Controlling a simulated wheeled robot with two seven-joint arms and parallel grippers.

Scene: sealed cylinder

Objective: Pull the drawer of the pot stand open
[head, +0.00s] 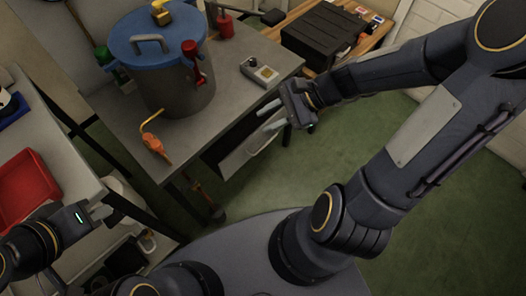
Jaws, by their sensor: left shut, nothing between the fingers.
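The pot stand (222,110) is a grey-topped table in the head view, bearing a large grey pot (177,98) with a blue lid (150,35). Under its right front edge is a pale drawer front (241,158) with a bar handle (264,144). I cannot tell how far the drawer stands out. My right gripper (268,115) is above the handle in the picture, its two pale fingers apart with nothing between them; no contact with the handle shows. My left gripper (101,212) is at the lower left by the side bench, away from the drawer, shut and empty.
An orange tool (155,145) and a small grey device (260,71) lie on the stand's top. A red tray (26,187) is on the left bench. A black case (322,36) sits on a wooden surface behind. Green floor (290,178) is clear before the drawer.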

